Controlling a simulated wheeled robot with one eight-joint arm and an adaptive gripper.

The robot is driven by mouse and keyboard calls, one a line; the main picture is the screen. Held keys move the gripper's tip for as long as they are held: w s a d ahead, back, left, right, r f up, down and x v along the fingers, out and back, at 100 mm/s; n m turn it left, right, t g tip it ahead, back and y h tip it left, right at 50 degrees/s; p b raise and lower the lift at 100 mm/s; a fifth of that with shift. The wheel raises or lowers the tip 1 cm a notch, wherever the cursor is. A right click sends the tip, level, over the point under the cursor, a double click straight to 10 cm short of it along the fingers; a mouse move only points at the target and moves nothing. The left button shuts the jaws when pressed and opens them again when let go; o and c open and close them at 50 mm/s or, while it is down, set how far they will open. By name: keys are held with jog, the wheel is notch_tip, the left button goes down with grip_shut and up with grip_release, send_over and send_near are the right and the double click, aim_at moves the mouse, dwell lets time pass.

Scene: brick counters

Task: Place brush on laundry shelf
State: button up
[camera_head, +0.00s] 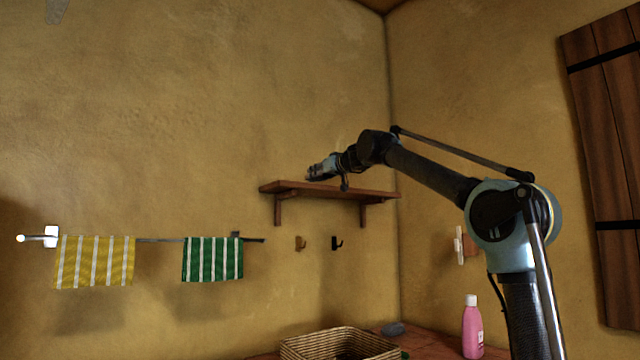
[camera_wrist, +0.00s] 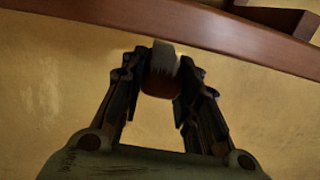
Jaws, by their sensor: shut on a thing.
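The wooden laundry shelf (camera_head: 340,190) is fixed to the wall on two brackets, and no objects show on it. Its brown edge (camera_wrist: 190,24) also crosses the top of the wrist view. My gripper (camera_head: 316,173) appears just above the left part of the shelf in the head view. In the wrist view, my gripper (camera_wrist: 162,82) is shut on the brush (camera_wrist: 162,70), which has a pale grey end and a reddish-brown body. The pale end points toward the shelf edge; I cannot tell whether they touch. The brush is too small to make out in the head view.
A yellow striped towel (camera_head: 95,262) and a green striped towel (camera_head: 213,259) hang on a rail at left. Two hooks (camera_head: 337,243) sit below the shelf. A wicker basket (camera_head: 340,345) and pink bottle (camera_head: 472,330) stand on the counter.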

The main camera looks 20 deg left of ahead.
jog(key=shift+f, duration=0.9)
jog(key=o, duration=1.1)
jog(key=shift+o, duration=0.2)
jog(key=v, duration=1.2)
